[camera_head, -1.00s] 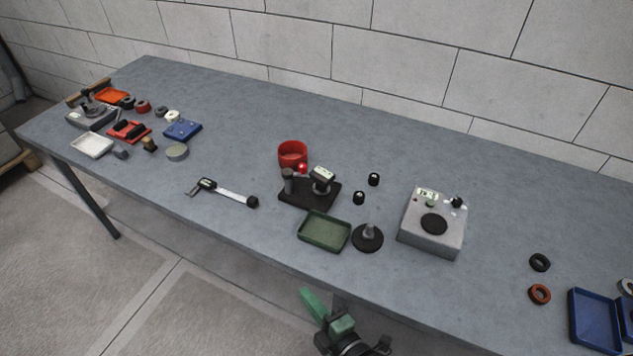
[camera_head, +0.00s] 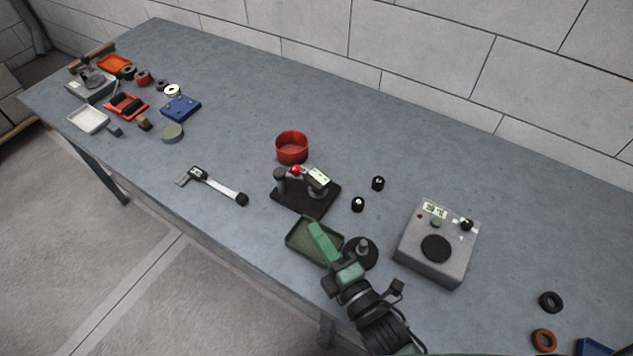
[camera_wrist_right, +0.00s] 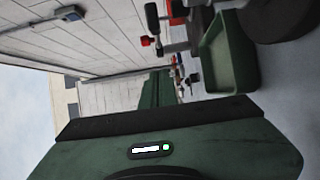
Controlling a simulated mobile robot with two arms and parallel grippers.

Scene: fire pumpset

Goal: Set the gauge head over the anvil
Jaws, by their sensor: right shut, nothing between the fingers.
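My right gripper (camera_head: 314,228) is shut and empty, over the green tray (camera_head: 299,246) in front of the stand. In the right wrist view the green gripper body fills the bottom, with the tray (camera_wrist_right: 226,60) and the stand's red knob (camera_wrist_right: 146,41) beyond. My left gripper is out of view.
A black disc with a peg (camera_head: 363,250) is right beside my gripper. A grey box with display (camera_head: 436,240) stands further right, and two black weights (camera_head: 358,204) between. A red cup (camera_head: 291,147) is behind the stand; a caliper-like tool (camera_head: 222,186) lies left.

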